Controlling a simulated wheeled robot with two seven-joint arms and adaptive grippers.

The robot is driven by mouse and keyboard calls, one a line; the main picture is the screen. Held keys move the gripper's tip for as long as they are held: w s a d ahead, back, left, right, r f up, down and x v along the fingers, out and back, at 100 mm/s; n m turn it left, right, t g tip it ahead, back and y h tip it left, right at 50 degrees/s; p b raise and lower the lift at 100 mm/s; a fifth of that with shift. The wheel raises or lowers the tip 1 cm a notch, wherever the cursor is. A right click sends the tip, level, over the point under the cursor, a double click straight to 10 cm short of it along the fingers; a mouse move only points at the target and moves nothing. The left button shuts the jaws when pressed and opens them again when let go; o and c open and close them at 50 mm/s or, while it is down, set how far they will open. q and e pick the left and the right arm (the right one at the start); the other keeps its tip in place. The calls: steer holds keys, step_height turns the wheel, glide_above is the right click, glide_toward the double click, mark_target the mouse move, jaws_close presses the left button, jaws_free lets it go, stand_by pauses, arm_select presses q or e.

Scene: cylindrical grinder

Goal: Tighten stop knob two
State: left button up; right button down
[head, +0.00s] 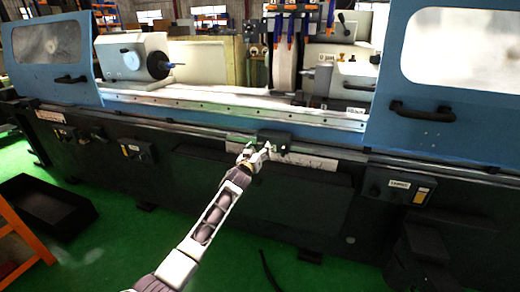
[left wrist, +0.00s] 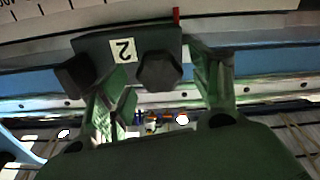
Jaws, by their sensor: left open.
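The stop block (head: 276,138) is a dark box on the front rail of the grinder in the head view. In the left wrist view the block (left wrist: 95,45) carries a white label with an upside-down 2 (left wrist: 122,50). A black faceted stop knob (left wrist: 158,72) sticks out of the block beside the label. My left gripper (head: 262,152) is at the block in the head view. In the left wrist view its green fingers stand apart on either side of the knob; I cannot tell whether either touches it. My right gripper is not in view.
Another dark knob (left wrist: 75,76) sits at the block's left end, close to the left finger. A red pointer (left wrist: 176,14) stands above the block. Blue doors with black handles (head: 422,112) flank the opening. A control box (head: 400,188) is at right, a black bin (head: 45,205) at left.

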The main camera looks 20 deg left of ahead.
arm_select(q)
steer(key=shift+w, duration=1.05)
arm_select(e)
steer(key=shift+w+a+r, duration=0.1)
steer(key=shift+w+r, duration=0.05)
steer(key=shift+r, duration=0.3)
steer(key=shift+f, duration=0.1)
arm_select(q)
steer(key=c, duration=1)
steer(key=shift+c, duration=0.2)
